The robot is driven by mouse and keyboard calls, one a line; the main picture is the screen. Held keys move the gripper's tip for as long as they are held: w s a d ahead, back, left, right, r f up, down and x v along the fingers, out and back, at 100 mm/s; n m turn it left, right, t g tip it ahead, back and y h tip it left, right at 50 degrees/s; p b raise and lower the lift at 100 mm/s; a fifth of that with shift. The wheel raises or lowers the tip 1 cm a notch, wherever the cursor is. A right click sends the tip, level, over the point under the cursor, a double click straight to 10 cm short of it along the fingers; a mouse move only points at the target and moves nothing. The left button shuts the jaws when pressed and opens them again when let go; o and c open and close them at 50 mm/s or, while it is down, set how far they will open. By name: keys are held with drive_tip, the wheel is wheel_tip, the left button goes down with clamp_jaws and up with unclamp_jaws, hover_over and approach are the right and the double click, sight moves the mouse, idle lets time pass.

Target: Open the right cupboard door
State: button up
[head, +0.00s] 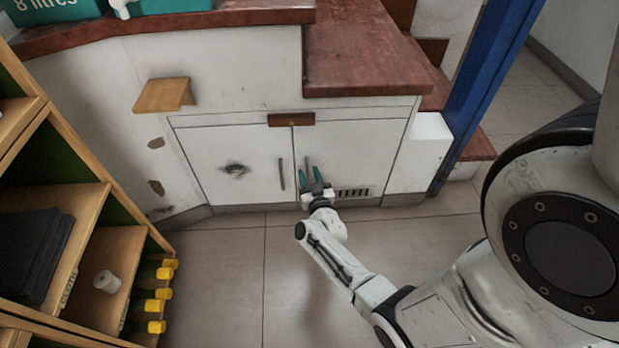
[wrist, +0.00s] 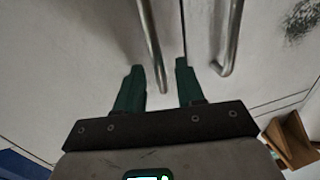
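The right cupboard door (head: 352,150) is white, with a slotted vent low on it, and looks shut. Its upright metal bar handle (head: 307,164) is near the middle seam, partly hidden by my gripper (head: 310,180). In the wrist view the right door (wrist: 70,45) is on the left, and its handle (wrist: 152,45) runs down between the two green fingers of my gripper (wrist: 160,66). The fingers are apart, one on each side of the bar in the picture. I cannot tell whether they touch it.
The left door (head: 235,165), with a dark smudge, also looks shut; its handle (head: 282,174) is close beside my gripper. Wooden shelves (head: 75,205) with yellow-ended items stand at the left. A blue post (head: 485,90) rises at the right. The tiled floor (head: 240,290) in front is clear.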

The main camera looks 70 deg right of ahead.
clamp_jaws()
idle(0.4)
idle(0.4)
